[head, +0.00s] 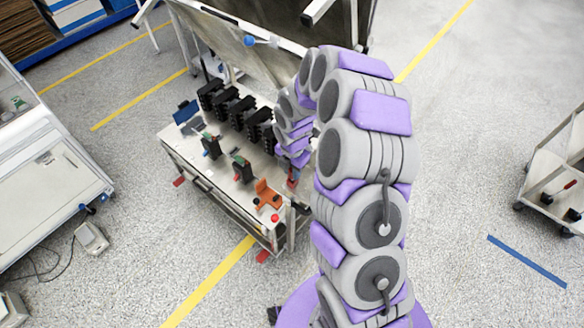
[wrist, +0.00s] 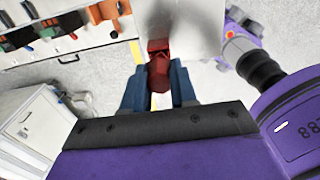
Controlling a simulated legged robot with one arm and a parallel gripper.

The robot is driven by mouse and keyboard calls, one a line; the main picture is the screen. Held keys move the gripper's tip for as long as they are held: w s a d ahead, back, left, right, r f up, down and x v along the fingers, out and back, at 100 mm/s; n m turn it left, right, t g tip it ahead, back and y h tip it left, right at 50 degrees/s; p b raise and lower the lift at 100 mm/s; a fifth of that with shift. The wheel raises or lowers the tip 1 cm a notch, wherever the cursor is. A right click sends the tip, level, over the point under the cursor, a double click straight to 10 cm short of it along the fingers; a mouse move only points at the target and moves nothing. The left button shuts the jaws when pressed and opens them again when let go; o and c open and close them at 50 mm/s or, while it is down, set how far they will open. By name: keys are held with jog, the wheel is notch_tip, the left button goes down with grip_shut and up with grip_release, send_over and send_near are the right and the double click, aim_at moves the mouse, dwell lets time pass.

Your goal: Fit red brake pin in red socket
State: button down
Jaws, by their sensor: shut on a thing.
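My gripper (wrist: 158,70) has two blue fingers closed around the red brake pin (wrist: 159,78) in the wrist view. The pin's round end faces the camera, and a squarer red part shows beyond it against a pale panel. I cannot tell whether that part belongs to the pin or is the red socket. In the head view a small red piece (head: 292,183) shows below my purple and grey arm at the right end of the bench. The arm hides most of my gripper there. I cannot clearly make out the red socket.
The bench (head: 205,185) carries an orange bracket (head: 267,194) with a red knob, several black breaker blocks (head: 228,108) and small dark holders. A raised panel stands behind. A white cabinet (head: 45,180) is at left and a cart (head: 555,178) at right.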

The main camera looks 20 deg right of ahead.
jog(key=shift+f, duration=1.1)
jog(key=c, duration=0.8)
grip_release()
notch_tip(320, 180, up, 17)
jog(key=shift+r, duration=0.2)
jog(key=shift+w, duration=0.1)
jog(key=s+m+g+b, duration=0.1)
jog(key=s+m+b, duration=1)
jog(key=s+m, duration=1.4)
jog(key=s, duration=0.9)
jog(key=shift+s+f+g, duration=0.15)
jog(key=shift+g, duration=0.25)
